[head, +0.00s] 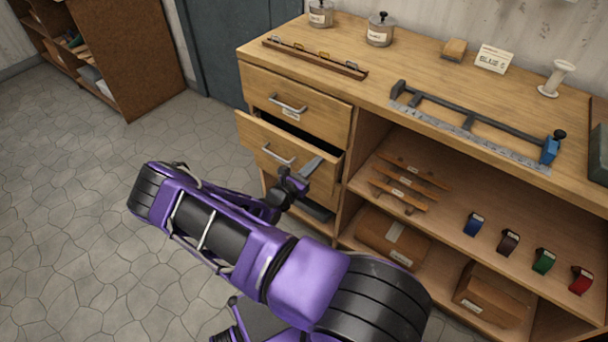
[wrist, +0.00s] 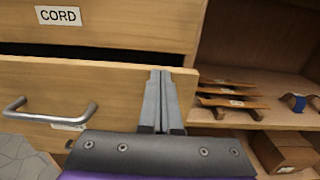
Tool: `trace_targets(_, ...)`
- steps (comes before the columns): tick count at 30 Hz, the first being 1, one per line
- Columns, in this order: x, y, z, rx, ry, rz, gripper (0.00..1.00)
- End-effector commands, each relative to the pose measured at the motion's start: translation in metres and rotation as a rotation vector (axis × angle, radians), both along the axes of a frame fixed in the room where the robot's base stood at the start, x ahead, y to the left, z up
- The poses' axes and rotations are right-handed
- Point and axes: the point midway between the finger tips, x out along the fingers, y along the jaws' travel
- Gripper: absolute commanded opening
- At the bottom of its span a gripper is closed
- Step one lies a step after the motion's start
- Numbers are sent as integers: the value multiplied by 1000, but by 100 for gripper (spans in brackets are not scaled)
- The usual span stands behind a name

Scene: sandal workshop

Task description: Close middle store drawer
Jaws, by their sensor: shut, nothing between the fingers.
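The middle store drawer (head: 290,158) is partly open in the head view, with a dark gap above its front and its bar handle (head: 279,154) on the left half. In the wrist view the drawer front (wrist: 95,92) fills the left and its handle (wrist: 50,110) is at the far left. My gripper (head: 307,176) is shut and empty at the right part of the drawer front. In the wrist view its fingers (wrist: 162,100) are together and overlap the front near its right end; I cannot tell whether they touch it.
The top drawer (head: 292,103), labelled CORD in the wrist view, is shut. The worktop (head: 375,85) carries jars and a long measuring tool (head: 470,120). The floor at the left is clear.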

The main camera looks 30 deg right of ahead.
Motion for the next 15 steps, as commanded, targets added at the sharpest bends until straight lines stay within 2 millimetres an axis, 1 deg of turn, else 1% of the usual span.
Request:
trace_targets(3, 5, -11, 0, 0, -1, -1, 0)
trace_targets(6, 7, -15, 0, 0, 0, 0, 0)
trace_targets(15, 9, -17, 0, 0, 0, 1, 0)
